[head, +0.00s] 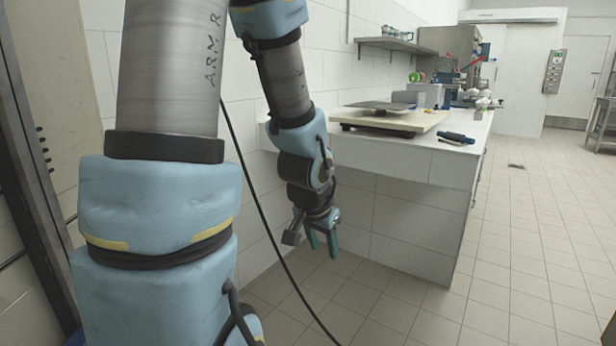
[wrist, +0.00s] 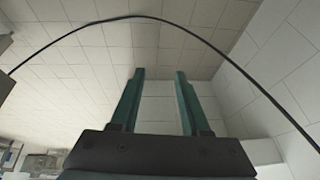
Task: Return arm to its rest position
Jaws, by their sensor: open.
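My gripper (head: 323,247) hangs low in the head view, pointing down, in front of the tiled end of the counter and above the tiled floor. In the wrist view its two green fingers (wrist: 159,75) stand apart with nothing between them. My blue and grey arm fills the left of the head view and hides part of the wall behind it. A black cable curves across the wrist view, in front of the tiles.
A white tiled counter (head: 408,206) stands to the right of my gripper. On it are a pale board (head: 415,122), a dark tool (head: 457,138) and machines farther back. A shelf (head: 396,45) hangs on the wall.

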